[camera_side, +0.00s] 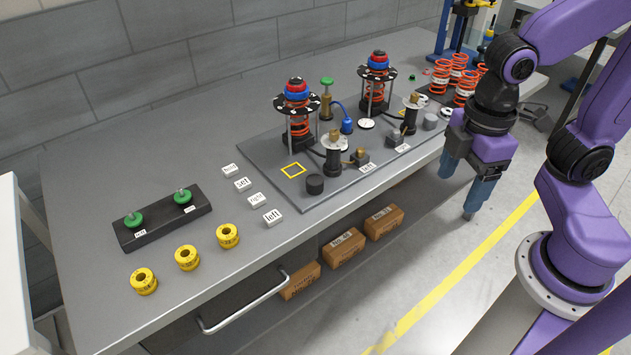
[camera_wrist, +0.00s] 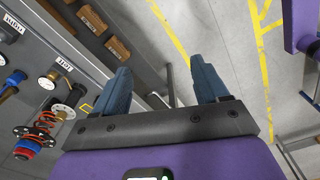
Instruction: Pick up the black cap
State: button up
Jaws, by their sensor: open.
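A short black cylinder that looks like the black cap (camera_side: 315,184) stands on the grey fixture plate (camera_side: 274,172), near its front left corner and beside a yellow square outline. I cannot make out the cap in the wrist view. My gripper (camera_side: 458,190) hangs off the front edge of the bench, well to the right of the cap, with its fingers pointing down.
Two spring assemblies (camera_side: 296,118) rise behind the cap, and a post with a pale disc (camera_side: 333,150) stands just right of it. White labelled blocks (camera_side: 272,218) lie to its left. Yellow rings (camera_side: 187,258) sit farther left. Cardboard boxes (camera_side: 343,246) are under the bench.

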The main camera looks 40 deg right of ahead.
jog(key=w+a+r+n, duration=0.1)
jog(key=w+a, duration=0.2)
jog(key=w, duration=0.4)
jog(key=w+a+r+n, duration=0.1)
jog(key=w+a, duration=0.3)
jog(key=w, duration=0.3)
jog(key=n, duration=0.3)
send_over(315, 179)
jog(key=f, duration=1.2)
jog(key=shift+s+a+f, duration=0.2)
jog(key=shift+a, duration=0.1)
jog(key=shift+w+d+f, duration=0.1)
jog(key=shift+d+f, duration=0.05)
jog(key=shift+f, duration=1.2)
jog(key=shift+w+d+f, duration=0.1)
jog(key=shift+f, duration=1.25)
jog(key=c, duration=1.1)
